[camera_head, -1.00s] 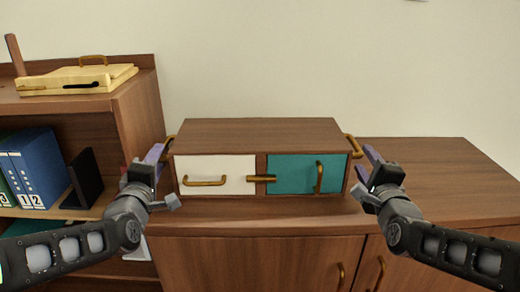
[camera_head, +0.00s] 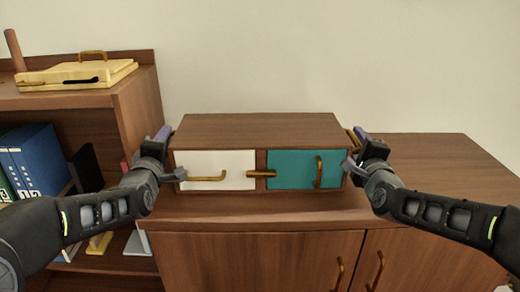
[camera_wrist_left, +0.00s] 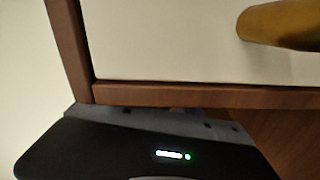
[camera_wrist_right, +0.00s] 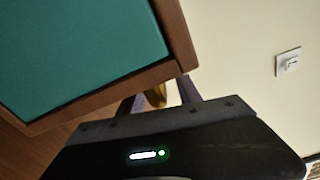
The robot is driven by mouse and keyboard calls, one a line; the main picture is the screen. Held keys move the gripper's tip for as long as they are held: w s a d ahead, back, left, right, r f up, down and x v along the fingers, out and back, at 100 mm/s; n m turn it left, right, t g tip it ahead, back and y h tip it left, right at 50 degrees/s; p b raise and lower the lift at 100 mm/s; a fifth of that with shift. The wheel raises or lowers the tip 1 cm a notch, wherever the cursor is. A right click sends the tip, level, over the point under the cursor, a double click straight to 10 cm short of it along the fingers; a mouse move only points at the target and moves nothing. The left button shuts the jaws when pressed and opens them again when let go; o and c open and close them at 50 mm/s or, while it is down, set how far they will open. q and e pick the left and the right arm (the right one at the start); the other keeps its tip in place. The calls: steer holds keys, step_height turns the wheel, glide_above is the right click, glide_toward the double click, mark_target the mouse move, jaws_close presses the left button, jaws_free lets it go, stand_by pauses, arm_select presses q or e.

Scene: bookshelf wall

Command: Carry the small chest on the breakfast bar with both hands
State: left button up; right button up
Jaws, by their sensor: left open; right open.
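The small chest (camera_head: 258,130) is a brown wooden box with a white drawer (camera_head: 215,164) and a teal door (camera_head: 293,169) in front. It rests on the brown cabinet top. My left gripper (camera_head: 164,138) is open at the chest's left end, and that side's handle is mostly hidden. My right gripper (camera_head: 360,138) is open at the right end, beside the brass side handle (camera_head: 350,137). In the right wrist view the brass handle (camera_wrist_right: 155,95) shows between the two purple fingers. In the left wrist view the chest's front (camera_wrist_left: 170,45) fills the top and the fingers are hidden.
The cabinet top (camera_head: 430,172) is clear to the right of the chest. A bookshelf (camera_head: 137,110) with blue binders (camera_head: 38,160) and a yellow case (camera_head: 75,75) stands close on the left. A plain wall is behind.

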arm_select(q)
steer(key=shift+c, duration=0.4)
arm_select(e)
steer(key=shift+c, duration=0.4)
arm_select(q)
jaws_close()
arm_select(e)
jaws_close()
stand_by(0.4)
